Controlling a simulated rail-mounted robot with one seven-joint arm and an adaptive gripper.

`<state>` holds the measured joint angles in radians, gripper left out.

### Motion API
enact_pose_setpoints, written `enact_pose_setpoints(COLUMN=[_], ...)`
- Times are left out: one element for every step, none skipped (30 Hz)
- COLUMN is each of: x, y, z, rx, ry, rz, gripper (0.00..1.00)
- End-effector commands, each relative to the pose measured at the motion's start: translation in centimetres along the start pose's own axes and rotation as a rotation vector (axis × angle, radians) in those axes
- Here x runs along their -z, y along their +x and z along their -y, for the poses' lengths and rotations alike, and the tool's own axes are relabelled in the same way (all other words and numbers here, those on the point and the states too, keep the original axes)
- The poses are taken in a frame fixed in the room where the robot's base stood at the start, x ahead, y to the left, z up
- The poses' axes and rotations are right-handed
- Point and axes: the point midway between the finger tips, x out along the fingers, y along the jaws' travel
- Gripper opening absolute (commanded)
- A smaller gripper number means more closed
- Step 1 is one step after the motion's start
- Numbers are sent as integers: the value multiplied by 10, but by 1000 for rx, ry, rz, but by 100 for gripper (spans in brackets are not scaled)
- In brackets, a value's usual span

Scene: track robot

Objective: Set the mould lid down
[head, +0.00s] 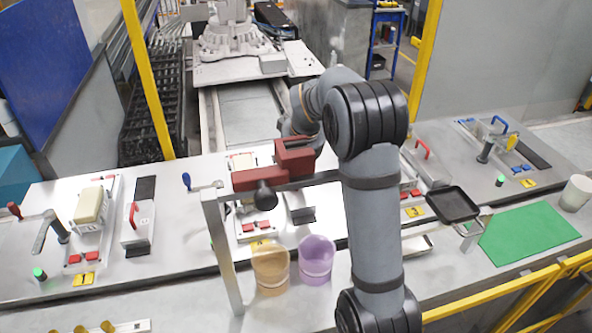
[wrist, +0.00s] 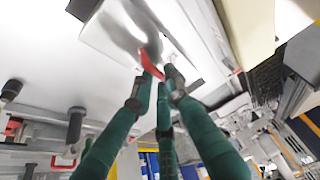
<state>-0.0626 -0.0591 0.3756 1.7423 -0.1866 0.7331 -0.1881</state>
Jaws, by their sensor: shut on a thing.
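In the wrist view, my gripper (wrist: 154,76) has green fingers with dark tips, closed around a red handle (wrist: 149,64). The handle appears to belong to the mould lid (wrist: 118,42), a pale plate with a shiny, blurred surface just beyond the fingertips. A large beige slab (wrist: 246,28) fills the upper right of that view. In the head view, my gripper and the held lid are hidden behind my arm and the reddish clamp over the middle station. I cannot tell whether the lid touches a surface.
In front are an orange cup (head: 271,270) and a purple cup (head: 316,262). A left station holds a beige block (head: 90,205) and a red-handled plate (head: 138,226). A dark tray (head: 454,205) and green mat (head: 530,232) are right.

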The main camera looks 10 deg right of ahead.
Motion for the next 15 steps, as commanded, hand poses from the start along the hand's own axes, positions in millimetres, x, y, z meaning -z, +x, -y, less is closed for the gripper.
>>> enact_pose_setpoints(x=[1,1,0,0,0,-1,-1,-1,-1,-1,-1,-1,-1,-1,-1], y=[-1,0,1,2,3,4,3,3,3,3,3,3,2,2,2], z=[0,0,0,0,0,0,0,0,0,0,0,0,0,0,0], rx=[0,0,0,0,0,0,0,0,0,0,0,0,0,0,0], ry=[-1,-1,-1,-1,-1,-1,-1,-1,-1,-1,0,-1,-1,0,-1], rz=[-3,-3,-3,-3,-3,0,0,0,0,0,0,0,0,0,0], gripper=[0,0,0,0,0,14,16,18,20,22,24,26,28,30,32])
